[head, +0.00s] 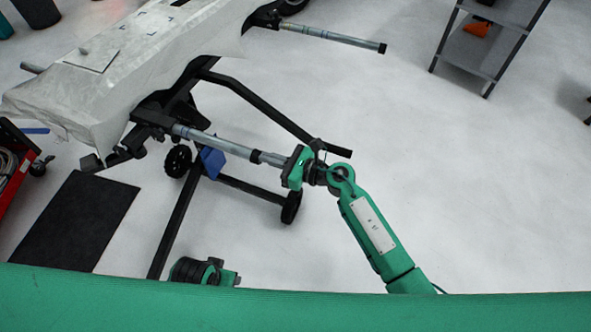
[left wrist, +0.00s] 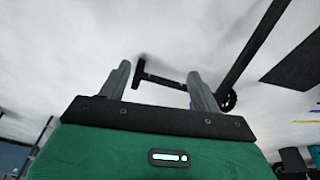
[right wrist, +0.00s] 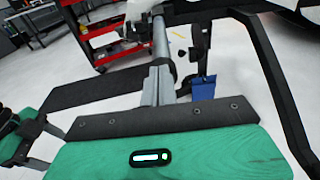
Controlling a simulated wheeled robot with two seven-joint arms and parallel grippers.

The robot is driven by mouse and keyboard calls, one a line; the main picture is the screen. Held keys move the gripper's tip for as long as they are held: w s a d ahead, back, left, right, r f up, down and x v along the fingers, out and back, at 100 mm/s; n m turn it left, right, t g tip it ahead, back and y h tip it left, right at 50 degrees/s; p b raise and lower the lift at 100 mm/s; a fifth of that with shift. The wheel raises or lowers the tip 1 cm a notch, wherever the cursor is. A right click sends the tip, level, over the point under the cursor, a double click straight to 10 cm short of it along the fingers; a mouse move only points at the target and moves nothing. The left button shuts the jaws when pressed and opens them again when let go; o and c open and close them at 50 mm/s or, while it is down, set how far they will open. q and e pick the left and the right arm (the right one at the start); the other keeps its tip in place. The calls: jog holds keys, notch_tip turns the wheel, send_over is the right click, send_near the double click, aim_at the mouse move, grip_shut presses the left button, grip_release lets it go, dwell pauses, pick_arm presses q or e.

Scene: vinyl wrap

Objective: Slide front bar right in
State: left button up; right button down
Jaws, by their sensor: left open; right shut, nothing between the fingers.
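The near grey bar (head: 215,138) sticks out from the white-covered body on the stand, with a dark collar at its outer end. My right gripper (head: 270,159) is shut and empty, its fingertips in line with the bar at that end. In the right wrist view, the shut fingers (right wrist: 158,84) point along the bar (right wrist: 160,40); whether they touch it is hard to tell. My left gripper (left wrist: 160,80) is open and empty over the floor in the left wrist view. In the head view, only part of my left arm shows low down; its fingers are hidden.
The black wheeled stand (head: 262,108) lies under and beside the bar, with a blue block (head: 212,163) near it. A second bar (head: 335,38) sticks out farther back. A grey shelf (head: 475,50) stands back right.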

aim_at(228, 145)
jog(key=b+x, duration=0.1)
jog(key=x, duration=0.3)
jog(key=b+x, duration=0.1)
jog(key=x, duration=0.2)
jog(key=r+b+x, duration=0.1)
jog(key=x, duration=0.3)
jog(key=shift+a, duration=0.45)
jog(key=shift+w+a+r, duration=0.1)
jog(key=shift+w+a, duration=0.1)
jog(key=shift+a, duration=0.2)
pick_arm(q)
notch_tip(228, 145, up, 9)
jog(key=s+t, duration=0.1)
jog(key=shift+f, duration=0.15)
pick_arm(e)
jog(key=shift+r, duration=0.15)
pick_arm(q)
jog(key=shift+s, duration=0.1)
